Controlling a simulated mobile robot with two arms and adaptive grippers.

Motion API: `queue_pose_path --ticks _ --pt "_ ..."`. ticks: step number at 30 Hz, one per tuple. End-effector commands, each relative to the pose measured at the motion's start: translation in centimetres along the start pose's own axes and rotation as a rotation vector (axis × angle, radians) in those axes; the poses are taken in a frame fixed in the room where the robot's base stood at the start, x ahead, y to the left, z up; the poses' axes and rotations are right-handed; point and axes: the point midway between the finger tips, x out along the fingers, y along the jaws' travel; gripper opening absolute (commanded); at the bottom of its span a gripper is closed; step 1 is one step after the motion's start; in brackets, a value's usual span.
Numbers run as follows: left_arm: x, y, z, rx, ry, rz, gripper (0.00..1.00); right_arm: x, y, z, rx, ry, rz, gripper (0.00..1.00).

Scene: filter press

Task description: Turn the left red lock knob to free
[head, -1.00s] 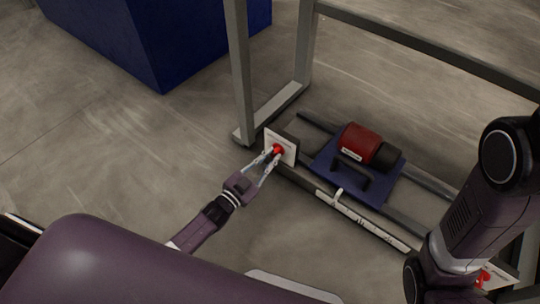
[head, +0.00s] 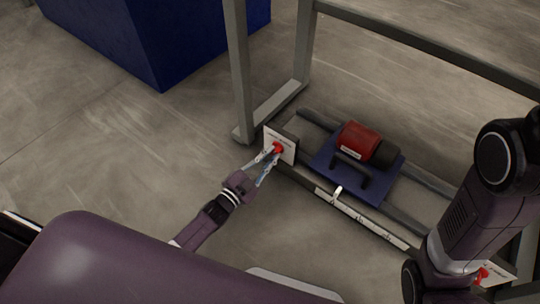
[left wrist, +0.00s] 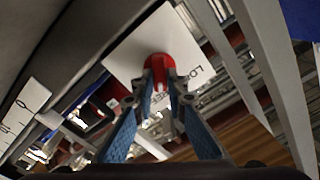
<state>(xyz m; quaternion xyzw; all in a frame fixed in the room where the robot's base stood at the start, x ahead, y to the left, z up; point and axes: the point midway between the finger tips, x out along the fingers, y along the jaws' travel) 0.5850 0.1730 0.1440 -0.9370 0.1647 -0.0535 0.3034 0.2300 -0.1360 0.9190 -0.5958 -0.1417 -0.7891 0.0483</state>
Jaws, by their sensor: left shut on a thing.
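The left red lock knob (head: 278,148) sits on a white plate (head: 289,154) at the left end of the low frame. It also shows in the left wrist view (left wrist: 158,66), in front of its white plate, on which part of a label is readable. My left gripper (head: 271,155) reaches it from the lower left. In the left wrist view its fingertips (left wrist: 160,78) are on either side of the knob's grip, shut on it. The fingers hide part of the knob. A second red knob (head: 482,274) is at the lower right, partly behind my right arm. My right gripper is not visible.
A red and black cylinder on a blue plate (head: 323,157) with a dark handle rests on the frame's rails. A marked strip with a small lever (head: 337,192) runs along the front. Grey posts (head: 238,70) stand behind the knob. A blue box (head: 190,40) stands at the upper left.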

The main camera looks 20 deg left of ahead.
Motion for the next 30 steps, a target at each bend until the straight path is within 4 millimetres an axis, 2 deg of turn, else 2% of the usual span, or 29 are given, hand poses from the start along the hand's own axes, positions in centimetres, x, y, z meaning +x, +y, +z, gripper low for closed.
queue_pose_path --ticks 1,2,3,7,15,19,30 --pt "-0.1 0.1 0.1 0.002 -0.001 0.003 0.0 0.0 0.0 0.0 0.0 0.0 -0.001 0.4" --pt "-0.1 0.1 0.1 0.002 -0.001 0.003 0.14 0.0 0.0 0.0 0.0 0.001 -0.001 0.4" --pt "-0.1 0.1 0.1 0.002 -0.002 0.003 0.18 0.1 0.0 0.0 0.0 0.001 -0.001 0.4" --pt "-0.1 0.1 0.1 0.001 -0.001 0.002 0.3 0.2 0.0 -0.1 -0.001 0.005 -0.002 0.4" --pt "-0.1 0.1 0.0 0.0 -0.001 0.001 0.3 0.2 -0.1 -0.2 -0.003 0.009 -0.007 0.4" --pt "-1.2 0.1 0.1 0.0 -0.001 0.002 0.3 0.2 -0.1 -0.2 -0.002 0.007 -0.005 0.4" --pt "-8.7 0.2 0.1 0.0 -0.004 0.003 0.3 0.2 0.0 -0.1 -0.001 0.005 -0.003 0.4"
